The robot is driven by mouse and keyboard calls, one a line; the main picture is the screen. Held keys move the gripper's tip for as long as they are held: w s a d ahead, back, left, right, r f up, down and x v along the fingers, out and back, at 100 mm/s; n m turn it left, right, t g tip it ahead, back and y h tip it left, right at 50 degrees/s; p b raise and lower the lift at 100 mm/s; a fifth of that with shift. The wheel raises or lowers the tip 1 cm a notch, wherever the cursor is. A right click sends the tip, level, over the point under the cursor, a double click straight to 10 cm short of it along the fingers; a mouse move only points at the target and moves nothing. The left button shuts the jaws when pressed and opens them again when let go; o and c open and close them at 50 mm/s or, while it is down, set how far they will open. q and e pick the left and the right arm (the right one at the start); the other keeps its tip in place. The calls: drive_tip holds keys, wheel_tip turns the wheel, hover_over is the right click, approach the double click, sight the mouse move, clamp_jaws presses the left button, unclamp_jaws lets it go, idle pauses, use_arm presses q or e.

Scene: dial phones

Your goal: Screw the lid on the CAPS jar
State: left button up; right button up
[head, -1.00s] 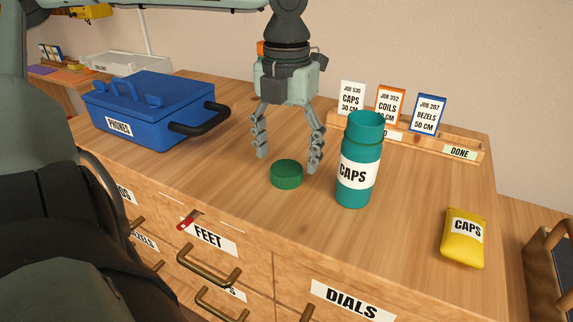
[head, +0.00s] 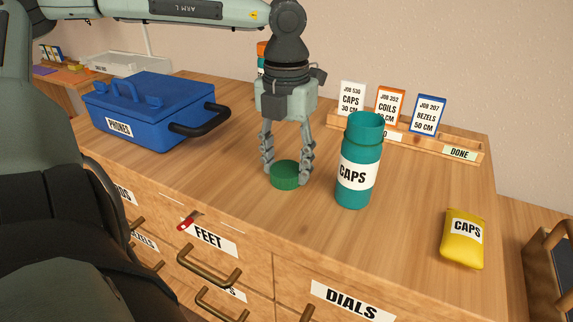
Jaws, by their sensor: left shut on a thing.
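The teal CAPS jar (head: 358,188) stands upright on the wooden counter, with its mouth uncovered at the top. The green lid (head: 285,178) lies on the counter to the left of the jar. My left gripper (head: 286,180) points down over the lid, and its two fingers are shut on the lid's sides. The lid still appears to be at counter level. My right gripper is not in view.
A blue PHONES box (head: 150,110) with a black handle stands at the left. A yellow CAPS bag (head: 463,240) lies at the right. A wooden card rack (head: 420,142) with several job cards stands behind the jar. The counter (head: 400,240) is clear around the jar's front.

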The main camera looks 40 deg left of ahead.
use_arm(q)
wheel_tip(320, 180, up, 17)
wheel_tip(320, 180, up, 11)
drive_tip(key=p, duration=0.1)
hover_over(287, 169)
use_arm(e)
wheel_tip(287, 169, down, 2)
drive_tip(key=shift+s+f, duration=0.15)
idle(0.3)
